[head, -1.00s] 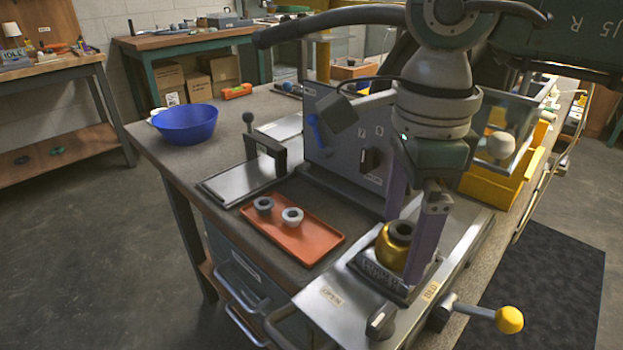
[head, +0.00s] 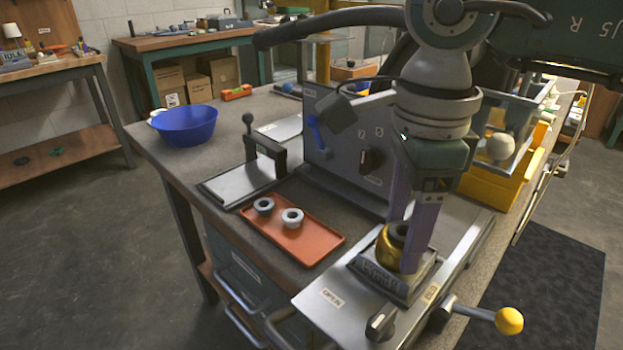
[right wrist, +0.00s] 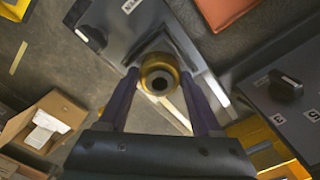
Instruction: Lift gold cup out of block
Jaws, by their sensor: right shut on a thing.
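The gold cup (head: 386,252) is a round brass-coloured piece with a dark round opening on top. It stands upright at the dark square block (head: 366,270) on the metal plate; its lower end is hidden, so I cannot tell how deep it sits. My right gripper (head: 400,243) points down with its purple fingers on either side of the cup, shut on it. In the right wrist view the cup (right wrist: 160,66) shows between the two fingertips. My left gripper is not in view.
An orange tray (head: 316,252) with two small ring-shaped parts lies left of the plate. A grey panel with a knob (head: 370,159) stands behind. A yellow-knobbed lever (head: 509,320) sticks out at the right front. A blue bowl (head: 186,125) stands far left.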

